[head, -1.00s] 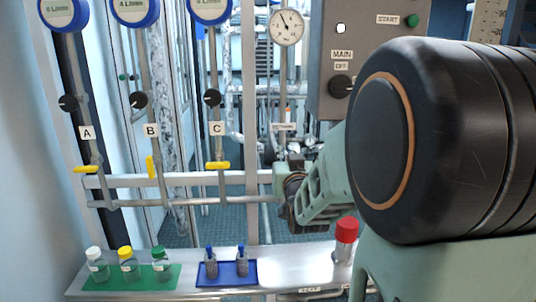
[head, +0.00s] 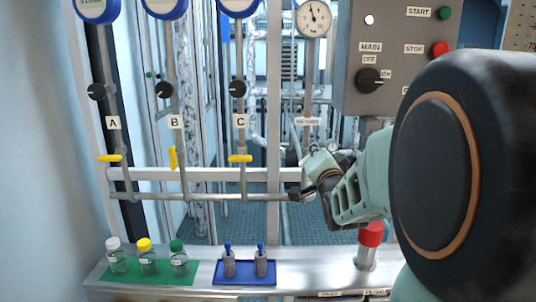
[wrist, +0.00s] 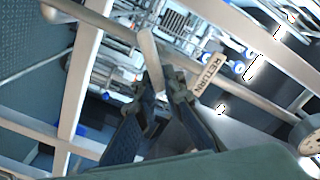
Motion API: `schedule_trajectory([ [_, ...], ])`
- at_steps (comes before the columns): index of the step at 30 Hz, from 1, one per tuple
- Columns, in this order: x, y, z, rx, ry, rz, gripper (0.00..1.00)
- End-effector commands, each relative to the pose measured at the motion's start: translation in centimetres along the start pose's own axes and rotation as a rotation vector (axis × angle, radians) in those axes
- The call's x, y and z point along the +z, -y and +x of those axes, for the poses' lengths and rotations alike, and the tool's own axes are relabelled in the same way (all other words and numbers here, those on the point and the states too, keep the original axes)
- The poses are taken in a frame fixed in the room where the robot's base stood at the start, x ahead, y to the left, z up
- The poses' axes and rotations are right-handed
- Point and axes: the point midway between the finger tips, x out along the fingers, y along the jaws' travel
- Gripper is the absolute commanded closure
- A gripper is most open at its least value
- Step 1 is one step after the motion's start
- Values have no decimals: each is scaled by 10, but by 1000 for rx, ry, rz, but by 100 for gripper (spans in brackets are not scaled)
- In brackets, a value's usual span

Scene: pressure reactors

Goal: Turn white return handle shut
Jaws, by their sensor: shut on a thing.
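The white return handle (wrist: 149,58) is a short pale bar in the wrist view. It stands on a pipe beside the RETURN label (wrist: 207,73). My gripper (wrist: 160,90) has its two dark fingers around the handle's lower end and is shut on it. In the head view my gripper (head: 309,186) is at the right end of the horizontal pipe, below the return label (head: 308,121) and the dial gauge (head: 313,18). There my gripper hides most of the handle, so its exact angle cannot be read.
Yellow valve handles (head: 240,158) sit on lines A, B and C to the left. A control box (head: 395,60) is above my arm. A shelf below holds a green mat (head: 150,277) with bottles, a blue tray (head: 245,280) with vials, and a red-capped item (head: 370,235).

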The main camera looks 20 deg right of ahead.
Motion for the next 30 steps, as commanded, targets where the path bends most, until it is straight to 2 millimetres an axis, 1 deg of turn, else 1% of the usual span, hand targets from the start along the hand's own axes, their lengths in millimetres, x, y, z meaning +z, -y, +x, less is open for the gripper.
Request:
schedule_trajectory([
  [9,2,-9,0,-3,-1,298,100],
  [18,5,-15,0,-2,0,543,100],
  [24,6,-17,0,-2,0,654,100],
  [30,7,-18,0,-2,0,718,100],
])
